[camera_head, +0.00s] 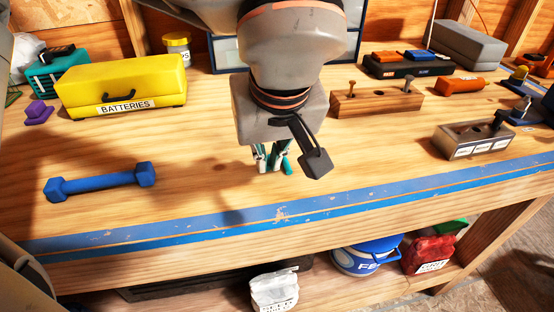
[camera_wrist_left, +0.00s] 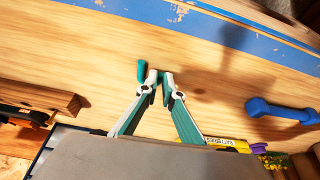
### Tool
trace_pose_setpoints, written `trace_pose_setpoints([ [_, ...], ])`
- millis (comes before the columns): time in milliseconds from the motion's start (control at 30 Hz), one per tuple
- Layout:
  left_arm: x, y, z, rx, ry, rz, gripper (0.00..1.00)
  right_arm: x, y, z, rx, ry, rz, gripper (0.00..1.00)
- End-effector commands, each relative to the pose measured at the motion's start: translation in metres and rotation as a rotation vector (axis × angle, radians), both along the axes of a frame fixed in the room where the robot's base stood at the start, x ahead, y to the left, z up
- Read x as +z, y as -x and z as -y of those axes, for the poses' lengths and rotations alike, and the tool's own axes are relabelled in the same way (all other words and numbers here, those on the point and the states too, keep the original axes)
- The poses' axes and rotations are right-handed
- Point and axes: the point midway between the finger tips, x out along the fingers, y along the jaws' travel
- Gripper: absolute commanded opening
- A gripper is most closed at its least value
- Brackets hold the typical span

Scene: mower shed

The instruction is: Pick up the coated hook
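A small teal piece with a rounded end, which may be the coated hook (camera_wrist_left: 142,71), shows against the left finger's tip in the left wrist view. In the head view it shows at the right side of the fingers (camera_head: 286,165). The rest of its shape is hidden by the fingers. My left gripper (camera_wrist_left: 160,76) points down over the bench, with its white and teal fingertips close together and a narrow gap between them. It also shows in the head view (camera_head: 268,160). Whether it grips the piece is unclear. My right gripper is not in view.
On the wooden bench (camera_head: 200,185) a blue dumbbell (camera_head: 100,182) lies left and a yellow batteries box (camera_head: 122,88) behind it. A wooden block (camera_head: 376,104) and grey holder (camera_head: 473,140) stand right. The blue-striped front edge (camera_head: 285,214) is near; bare wood surrounds the gripper.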

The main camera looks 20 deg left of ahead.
Motion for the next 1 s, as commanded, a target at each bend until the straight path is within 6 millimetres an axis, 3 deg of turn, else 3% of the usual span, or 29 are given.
trace_pose_setpoints([
  [333, 0.001, 0.000, 0.000, 0.000, 0.000, 0.000, 0.00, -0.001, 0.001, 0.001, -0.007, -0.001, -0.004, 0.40],
  [533, 0.018, 0.000, 0.000, 0.002, 0.001, 0.004, 0.00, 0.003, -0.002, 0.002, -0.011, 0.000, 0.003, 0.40],
  [667, 0.041, 0.000, 0.001, 0.001, 0.002, 0.009, 0.00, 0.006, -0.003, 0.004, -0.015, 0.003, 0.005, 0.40],
  [1000, 0.136, 0.001, 0.001, 0.002, 0.002, 0.013, 0.00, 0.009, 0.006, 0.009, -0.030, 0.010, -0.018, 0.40],
])
